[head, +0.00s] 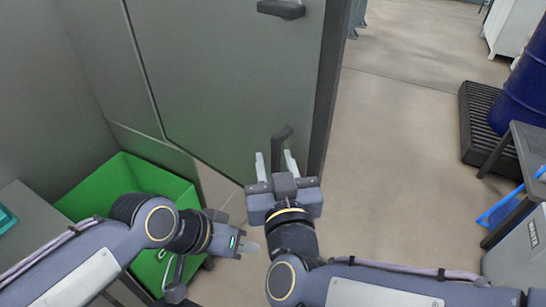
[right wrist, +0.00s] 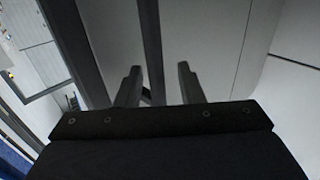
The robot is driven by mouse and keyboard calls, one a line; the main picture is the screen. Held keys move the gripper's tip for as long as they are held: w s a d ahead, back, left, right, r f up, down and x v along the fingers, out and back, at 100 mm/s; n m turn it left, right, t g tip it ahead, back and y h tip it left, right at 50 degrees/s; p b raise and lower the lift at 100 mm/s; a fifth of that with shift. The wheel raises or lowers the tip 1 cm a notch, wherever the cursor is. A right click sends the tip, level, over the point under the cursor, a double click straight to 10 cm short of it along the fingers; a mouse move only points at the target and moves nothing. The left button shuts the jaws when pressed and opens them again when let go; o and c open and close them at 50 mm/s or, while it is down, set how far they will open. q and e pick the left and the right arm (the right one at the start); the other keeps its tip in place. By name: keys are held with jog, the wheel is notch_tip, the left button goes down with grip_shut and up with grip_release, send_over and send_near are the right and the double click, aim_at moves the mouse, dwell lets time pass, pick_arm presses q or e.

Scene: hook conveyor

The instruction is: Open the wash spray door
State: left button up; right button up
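The wash spray door (head: 230,75) is a large grey panel that fills the upper middle of the head view, with a dark edge on its right. A dark handle (head: 283,135) sticks out low on it near that edge, and another dark handle (head: 281,9) sits higher up. My right gripper (head: 276,162) is open at the lower handle, its two pale fingers apart on either side of the handle's lower end. In the right wrist view the fingers (right wrist: 158,82) are spread, with a dark bar between them; contact cannot be told. My left gripper (head: 246,240) is lower left, apart from the door.
A green bin (head: 135,180) stands below and left of the door, near my left arm. A blue drum (head: 525,95) on a black slatted pallet (head: 475,120) and a dark table (head: 530,150) are at the right. The floor right of the door is clear.

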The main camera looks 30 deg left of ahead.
jog(key=v, duration=0.6)
jog(key=shift+s, duration=0.2)
jog(key=shift+d, duration=0.1)
